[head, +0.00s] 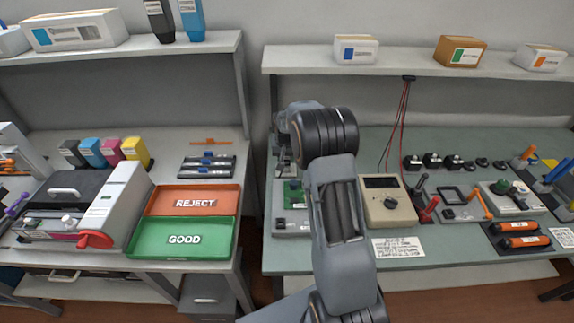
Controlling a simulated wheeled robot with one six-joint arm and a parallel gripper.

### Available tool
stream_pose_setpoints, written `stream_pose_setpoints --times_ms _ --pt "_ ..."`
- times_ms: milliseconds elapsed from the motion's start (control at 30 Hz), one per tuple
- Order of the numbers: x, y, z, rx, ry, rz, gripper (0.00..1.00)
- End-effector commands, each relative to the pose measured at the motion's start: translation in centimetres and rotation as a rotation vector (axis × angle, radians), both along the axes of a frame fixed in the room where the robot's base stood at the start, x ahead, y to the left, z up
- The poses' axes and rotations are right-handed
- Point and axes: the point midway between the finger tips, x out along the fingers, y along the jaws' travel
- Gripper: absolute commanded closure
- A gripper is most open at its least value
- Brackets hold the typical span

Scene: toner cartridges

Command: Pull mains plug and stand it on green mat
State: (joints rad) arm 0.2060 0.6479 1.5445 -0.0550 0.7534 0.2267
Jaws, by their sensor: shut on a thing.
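My gripper (284,164) points down over the left part of the right bench, beyond a grey unit with a green board (293,195). It is small and partly hidden by my own arm. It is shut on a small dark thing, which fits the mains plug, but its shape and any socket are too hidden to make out. The green mat (440,240) appears to be the grey-green covering on the right bench. I cannot tell whether the held thing touches anything below.
A beige meter (388,204) stands right of my arm, with red leads (403,115) hanging behind. Several small black parts (432,160) and tools lie farther right. On the left bench are a printer (85,205), a red REJECT tray (165,201) and a green GOOD tray (150,251).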

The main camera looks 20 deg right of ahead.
Motion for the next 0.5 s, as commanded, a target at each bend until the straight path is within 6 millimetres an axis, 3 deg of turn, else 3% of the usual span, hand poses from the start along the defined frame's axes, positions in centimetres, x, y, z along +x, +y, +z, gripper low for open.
stream_pose_setpoints --times_ms 500 --pt "0.01 0.00 1.09 0.000 0.000 0.000 1.00"
